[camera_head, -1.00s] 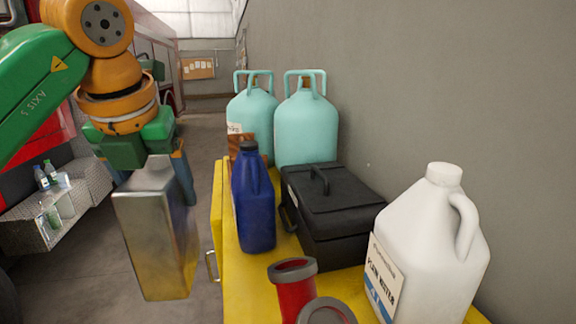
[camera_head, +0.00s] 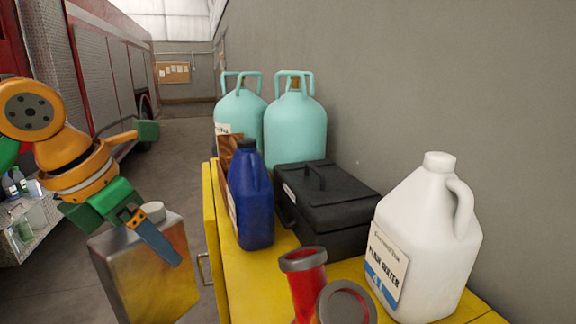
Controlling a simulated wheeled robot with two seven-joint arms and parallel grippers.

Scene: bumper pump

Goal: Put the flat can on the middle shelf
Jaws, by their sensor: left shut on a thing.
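The flat can (camera_head: 150,272) is a silvery metal can with a pale round cap, at the lower left in the head view. My left gripper (camera_head: 150,232) is shut on its upper part and holds it up, a little tilted, over the floor left of the yellow cabinet. One blue-grey finger lies across the near face of the can; the other is mostly hidden. No middle shelf can be made out. My right gripper does not show.
The yellow cabinet (camera_head: 262,292) carries a blue jug (camera_head: 251,205), a black toolbox (camera_head: 325,205), a white water jug (camera_head: 425,240), red cylinders (camera_head: 304,283) and two teal tanks (camera_head: 295,130). A grey wall stands right. A red truck (camera_head: 95,70) and open floor lie left.

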